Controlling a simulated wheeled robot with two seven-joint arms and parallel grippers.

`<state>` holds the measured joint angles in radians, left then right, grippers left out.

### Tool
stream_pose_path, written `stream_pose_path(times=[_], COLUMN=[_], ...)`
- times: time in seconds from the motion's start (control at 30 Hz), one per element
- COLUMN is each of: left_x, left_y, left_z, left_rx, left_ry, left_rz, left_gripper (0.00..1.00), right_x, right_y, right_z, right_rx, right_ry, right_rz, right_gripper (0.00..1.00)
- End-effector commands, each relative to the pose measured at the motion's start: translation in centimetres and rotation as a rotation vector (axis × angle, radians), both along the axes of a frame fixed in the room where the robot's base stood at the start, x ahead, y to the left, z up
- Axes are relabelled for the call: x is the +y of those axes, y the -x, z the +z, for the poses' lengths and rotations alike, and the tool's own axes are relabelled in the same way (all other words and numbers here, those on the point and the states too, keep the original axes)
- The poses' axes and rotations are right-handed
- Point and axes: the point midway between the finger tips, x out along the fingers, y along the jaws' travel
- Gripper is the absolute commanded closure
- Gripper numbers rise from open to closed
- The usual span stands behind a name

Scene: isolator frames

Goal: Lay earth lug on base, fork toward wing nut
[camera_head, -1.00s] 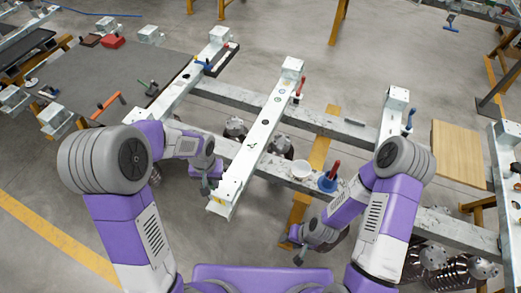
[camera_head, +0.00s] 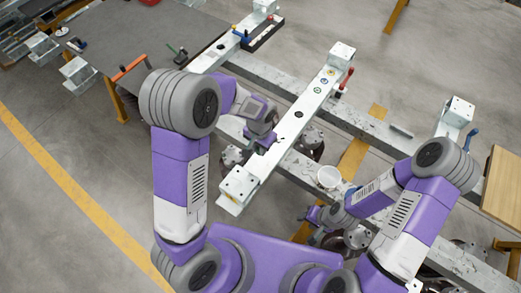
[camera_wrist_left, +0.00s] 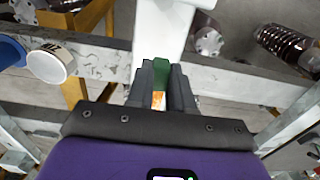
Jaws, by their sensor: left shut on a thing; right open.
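My left gripper (camera_head: 262,145) is beside the left edge of the white beam-shaped base (camera_head: 285,138), near its middle. In the left wrist view its fingers (camera_wrist_left: 160,88) are shut on a small green thing (camera_wrist_left: 160,68), probably the earth lug, with an orange patch between the fingers. The fork's direction cannot be made out. The base also shows beyond the fingertips in the left wrist view (camera_wrist_left: 162,28). Several small round marks (camera_head: 324,81) lie along the base's far half. I cannot pick out the wing nut for certain. My right gripper (camera_head: 313,214) is open, low and right of the base, small and partly hidden.
A white cup (camera_head: 328,177) stands on the grey rail right of the base. A red-handled tool (camera_head: 346,79) stands by the base's far end. Another white beam (camera_head: 215,57) lies to the left. Ribbed dark insulators (camera_wrist_left: 285,45) are near the rails.

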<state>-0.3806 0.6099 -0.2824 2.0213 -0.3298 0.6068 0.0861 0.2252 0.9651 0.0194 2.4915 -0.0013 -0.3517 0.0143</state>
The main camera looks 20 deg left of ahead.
Motion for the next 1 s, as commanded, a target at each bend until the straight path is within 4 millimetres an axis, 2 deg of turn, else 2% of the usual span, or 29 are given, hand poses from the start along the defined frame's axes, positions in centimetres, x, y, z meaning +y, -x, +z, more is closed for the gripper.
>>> stream_pose_path(times=[0.37,1.0], left_x=[-0.2,-0.1], left_y=[-0.1,-0.1], left_z=[-2.0,-8.4], left_rx=[-0.001,0.0], left_ry=[0.0,0.0], left_rz=[-0.013,-0.012], left_gripper=[1.0,1.0], right_x=[0.0,0.0], right_y=[-0.1,-0.1], right_z=[-1.5,-6.5], right_rx=[-0.002,-0.002], right_ry=[0.0,0.0], right_rz=[0.0,0.0], right_gripper=[0.55,0.55])
